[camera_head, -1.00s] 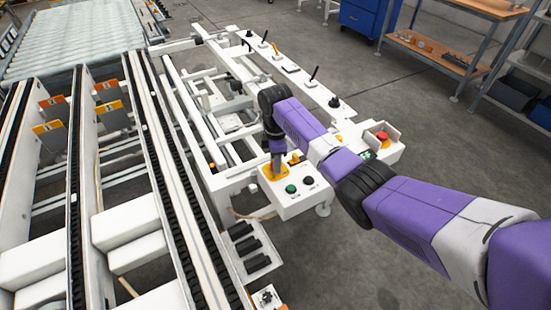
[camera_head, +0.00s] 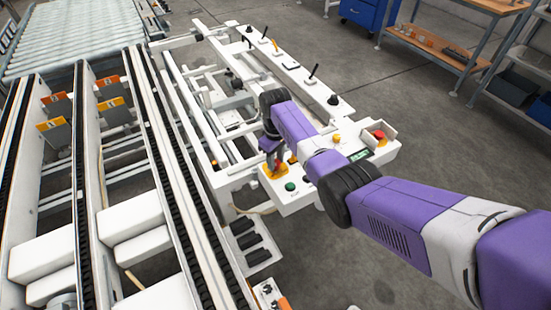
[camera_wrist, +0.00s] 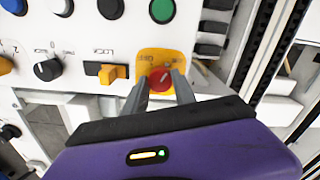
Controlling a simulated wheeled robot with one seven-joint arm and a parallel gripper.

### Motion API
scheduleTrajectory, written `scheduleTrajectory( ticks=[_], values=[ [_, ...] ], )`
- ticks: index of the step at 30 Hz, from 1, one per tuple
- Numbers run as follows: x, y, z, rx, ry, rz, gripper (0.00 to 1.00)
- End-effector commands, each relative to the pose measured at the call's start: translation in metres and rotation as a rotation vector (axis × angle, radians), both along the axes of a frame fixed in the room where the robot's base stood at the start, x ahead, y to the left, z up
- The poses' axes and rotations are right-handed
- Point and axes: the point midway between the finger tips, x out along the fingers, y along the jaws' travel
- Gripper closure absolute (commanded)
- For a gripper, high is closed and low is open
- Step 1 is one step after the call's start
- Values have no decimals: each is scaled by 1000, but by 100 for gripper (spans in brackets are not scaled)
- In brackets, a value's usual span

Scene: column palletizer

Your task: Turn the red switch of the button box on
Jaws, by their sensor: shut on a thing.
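The button box (camera_head: 318,190) is a white panel with several buttons and knobs, in the middle of the head view. Its red switch (camera_wrist: 160,80) is a round red knob on a yellow plate (camera_wrist: 174,57), seen in the wrist view. My gripper (camera_wrist: 160,88) is shut on the red switch, with one grey finger on each side of it. In the head view my gripper (camera_head: 273,168) reaches down to the yellow plate at the box's left end, and the switch is hidden there.
A green button (camera_wrist: 162,10), black buttons, an orange switch (camera_wrist: 114,73) and a black knob (camera_wrist: 47,69) sit near the red switch. A red emergency button (camera_head: 379,135) is at the box's far right. Conveyor rails (camera_head: 166,170) run along the left.

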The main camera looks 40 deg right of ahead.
Motion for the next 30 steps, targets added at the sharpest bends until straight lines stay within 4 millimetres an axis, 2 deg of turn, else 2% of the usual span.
scheduleTrajectory(
  ticks=[13,30],
  values=[
    [1,0,2,-1,-2,-273,100],
    [1,0,1,0,-3,-335,100]
  ],
)
